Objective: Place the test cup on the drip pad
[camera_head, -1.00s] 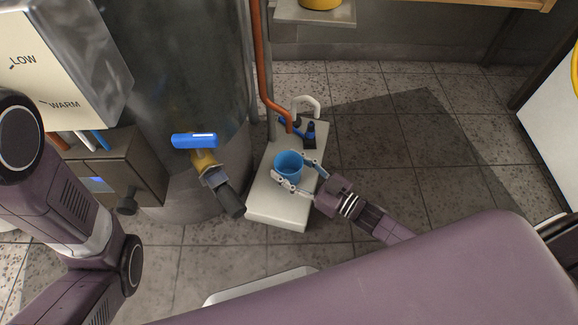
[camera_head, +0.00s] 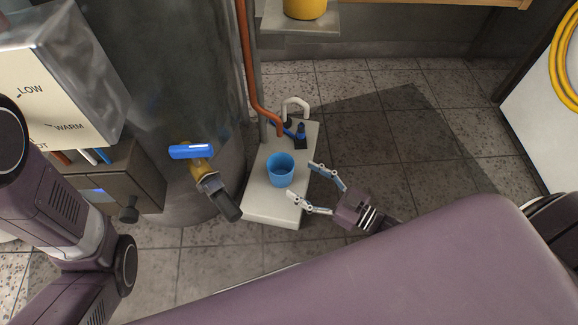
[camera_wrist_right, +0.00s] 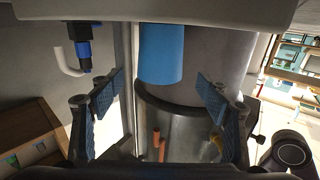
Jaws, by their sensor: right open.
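The blue test cup (camera_head: 280,170) stands upright on a pale raised slab (camera_head: 262,212), which appears to be the drip pad, beside the metal tank. My right gripper (camera_head: 302,181) is open and empty to the right of the cup, its fingertips pointing at it and apart from it. In the right wrist view the picture is inverted, and the cup (camera_wrist_right: 161,54) shows beyond the open fingers of the gripper (camera_wrist_right: 160,82), its base against the slab at the top. My left arm shows at the left of the head view, but its gripper is out of frame.
Behind the cup on the slab are a blue fitting (camera_head: 300,134) and a white bent pipe (camera_head: 297,103). A copper pipe (camera_head: 247,75) runs down beside the tank (camera_head: 175,80). A blue-handled valve (camera_head: 191,151) juts out left of the slab. Tiled floor right of the slab is clear.

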